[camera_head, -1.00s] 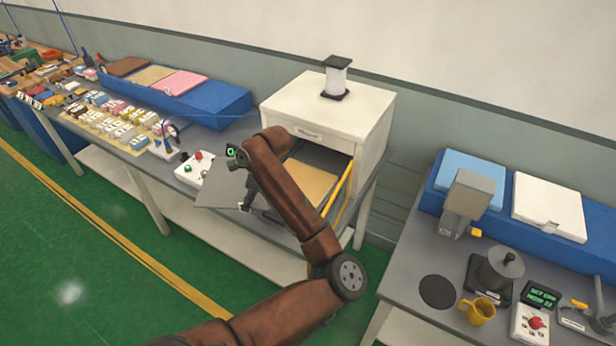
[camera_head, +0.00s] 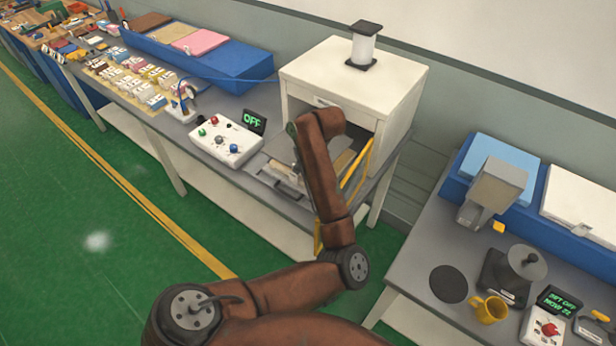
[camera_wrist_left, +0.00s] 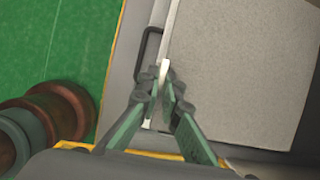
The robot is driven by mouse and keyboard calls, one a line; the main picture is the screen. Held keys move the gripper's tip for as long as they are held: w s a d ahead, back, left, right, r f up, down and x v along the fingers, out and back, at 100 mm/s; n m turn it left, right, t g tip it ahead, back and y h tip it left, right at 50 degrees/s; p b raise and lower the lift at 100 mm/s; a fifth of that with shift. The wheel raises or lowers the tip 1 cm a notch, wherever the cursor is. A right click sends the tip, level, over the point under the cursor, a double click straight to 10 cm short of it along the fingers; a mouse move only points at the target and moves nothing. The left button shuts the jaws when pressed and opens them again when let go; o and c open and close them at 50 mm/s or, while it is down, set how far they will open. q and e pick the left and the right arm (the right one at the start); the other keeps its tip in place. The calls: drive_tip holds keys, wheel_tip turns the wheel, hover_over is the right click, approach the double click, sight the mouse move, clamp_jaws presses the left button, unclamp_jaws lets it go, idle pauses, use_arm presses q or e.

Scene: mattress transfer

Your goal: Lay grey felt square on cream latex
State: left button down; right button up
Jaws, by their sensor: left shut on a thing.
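My left gripper (camera_wrist_left: 165,82) is shut at the near-left edge of the grey felt square (camera_wrist_left: 245,60), with a thin pale edge between its fingertips. In the left wrist view the square's upper face is broad and flat and fills the right side. In the head view my arm hides the fingertips and most of the square, at the open front of the white cabinet (camera_head: 350,84). A pale tan slab (camera_head: 290,173), perhaps the cream latex, shows beside my arm; how far the felt covers it cannot be told. My right gripper is not in view.
A tray handle (camera_wrist_left: 143,50) lies close left of my fingers. A second table (camera_head: 410,275) is at right.

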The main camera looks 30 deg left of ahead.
use_arm(q)
drive_tip(key=f, duration=0.1)
drive_tip(key=w+d, duration=0.1)
drive_tip(key=f, duration=0.1)
drive_tip(key=shift+w+d+f, duration=0.25)
drive_tip(key=shift+d+f, duration=0.05)
drive_tip(key=shift+d, duration=0.05)
wheel_tip(320, 180, down, 4)
drive_tip(key=shift+w+d+r, duration=0.1)
drive_tip(key=shift+w+r, duration=0.05)
drive_tip(key=shift+r, duration=0.05)
drive_tip(key=c, duration=2.1)
unclamp_jaws()
